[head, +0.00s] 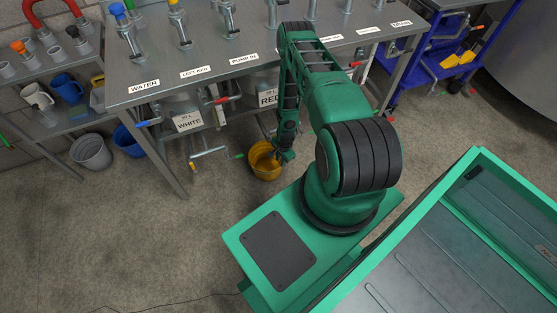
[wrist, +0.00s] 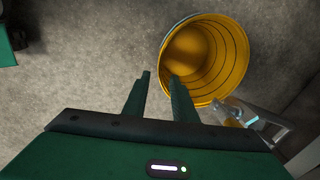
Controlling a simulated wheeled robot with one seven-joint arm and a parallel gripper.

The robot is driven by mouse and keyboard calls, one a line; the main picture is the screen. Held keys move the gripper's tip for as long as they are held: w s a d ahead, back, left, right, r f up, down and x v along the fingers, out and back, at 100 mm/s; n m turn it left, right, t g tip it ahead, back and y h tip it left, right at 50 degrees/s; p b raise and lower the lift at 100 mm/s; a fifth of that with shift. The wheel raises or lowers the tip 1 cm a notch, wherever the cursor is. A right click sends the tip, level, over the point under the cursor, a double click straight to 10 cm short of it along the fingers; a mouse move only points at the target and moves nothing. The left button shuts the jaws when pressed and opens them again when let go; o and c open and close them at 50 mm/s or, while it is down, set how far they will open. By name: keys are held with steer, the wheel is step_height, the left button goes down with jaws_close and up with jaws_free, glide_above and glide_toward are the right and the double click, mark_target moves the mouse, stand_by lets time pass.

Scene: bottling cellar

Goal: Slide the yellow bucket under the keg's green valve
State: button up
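The yellow bucket (head: 263,168) stands on the floor at the front edge of the metal bench. Its open mouth shows in the wrist view (wrist: 235,55). My gripper (head: 285,157) is at the bucket's right side in the head view. In the wrist view my gripper (wrist: 160,76) is open. Its right finger overlaps the bucket's rim and its left finger is outside; I cannot tell whether they touch the wall. A small green-tipped fitting (head: 239,156) shows left of the bucket under the bench; I cannot tell whether it is the keg's green valve. No keg is clearly visible.
The bench (head: 150,92) carries taps and labels. WHITE (head: 188,122) and RED (head: 268,98) signs hang below it. A metal pipe fitting (wrist: 262,122) is close to the bucket's rim in the wrist view. A grey bucket (head: 90,152) stands left. Floor left of my base is clear.

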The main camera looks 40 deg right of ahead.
mark_target(279, 170)
steer(key=f, duration=0.3)
steer(key=w+f, duration=0.1)
steer(key=f, duration=0.6)
steer(key=shift+w+a+f, duration=0.1)
steer(key=shift+w+f, duration=0.1)
steer(key=shift+f, duration=0.15)
jaws_close()
